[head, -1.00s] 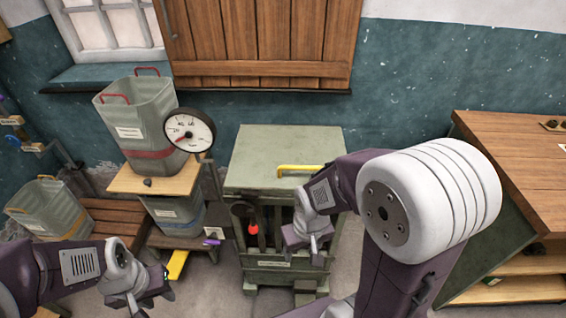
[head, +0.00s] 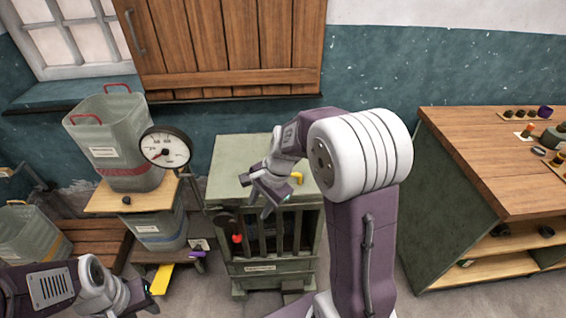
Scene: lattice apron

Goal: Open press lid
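The press is a green cabinet with a barred front (head: 265,282). Its flat green lid (head: 228,165) lies shut on top. A yellow handle (head: 297,179) at the lid's front edge is partly hidden behind my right gripper. My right gripper (head: 267,195) is over the front part of the lid, beside the handle; I cannot tell whether it touches. Its fingers are small and angled, so their opening is unclear. My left gripper (head: 150,296) is low at the bottom left, away from the press, and its opening is unclear too.
A red-knobbed lever (head: 237,239) is on the press's front left. A dial gauge (head: 165,147) and a grey bin (head: 112,140) on a wooden platform stand left of it. A wooden-topped bench (head: 480,150) stands at the right. Wooden shutters (head: 225,50) hang above and behind.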

